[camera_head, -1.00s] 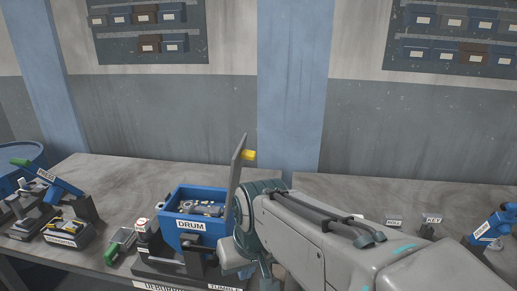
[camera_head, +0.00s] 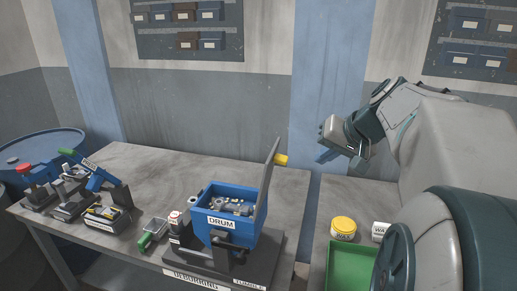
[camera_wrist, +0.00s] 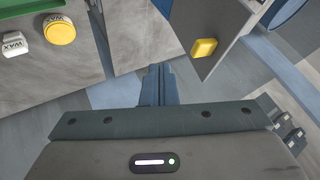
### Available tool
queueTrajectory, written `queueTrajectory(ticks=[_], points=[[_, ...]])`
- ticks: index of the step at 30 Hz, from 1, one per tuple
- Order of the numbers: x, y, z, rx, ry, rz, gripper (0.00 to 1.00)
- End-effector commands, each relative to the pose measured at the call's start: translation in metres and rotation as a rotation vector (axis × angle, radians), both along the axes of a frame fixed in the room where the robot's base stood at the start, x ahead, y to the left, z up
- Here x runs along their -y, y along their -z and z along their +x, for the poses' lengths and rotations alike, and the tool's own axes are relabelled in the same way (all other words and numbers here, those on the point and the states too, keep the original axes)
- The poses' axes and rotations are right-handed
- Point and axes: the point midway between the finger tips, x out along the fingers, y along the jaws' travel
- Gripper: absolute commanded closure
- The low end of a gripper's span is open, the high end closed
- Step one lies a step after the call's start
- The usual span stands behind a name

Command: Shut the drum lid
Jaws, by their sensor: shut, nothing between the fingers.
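The blue drum (camera_head: 222,222) stands on its dark base on the left table, with grey parts inside. Its grey lid (camera_head: 265,185) stands open, nearly upright, at the drum's right side. A yellow knob (camera_head: 282,160) sticks out from the lid's outer face. In the wrist view the lid (camera_wrist: 222,28) and its yellow knob (camera_wrist: 204,47) are at upper right, ahead of the fingers and apart from them. My gripper (camera_wrist: 158,75) is shut and empty. In the head view my gripper (camera_head: 326,154) hangs right of the lid, at about knob height, with a gap between.
A press (camera_head: 95,178) and small tools stand left of the drum. The left table's back is clear.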

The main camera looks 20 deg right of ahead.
Motion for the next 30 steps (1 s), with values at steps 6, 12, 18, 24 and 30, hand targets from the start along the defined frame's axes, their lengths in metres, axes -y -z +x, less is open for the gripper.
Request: queueTrajectory(ticks=[6,12,18,24,30], points=[[-0.009,0.036,0.028,-0.004,-0.001,0.002,1.00],[-0.033,0.026,0.043,-0.001,-0.003,-0.001,1.00],[-0.041,0.026,0.048,0.000,0.000,-0.001,1.00],[-0.041,0.026,0.048,0.000,0.000,-0.001,1.00],[-0.042,0.025,0.049,-0.003,-0.002,-0.006,1.00]])
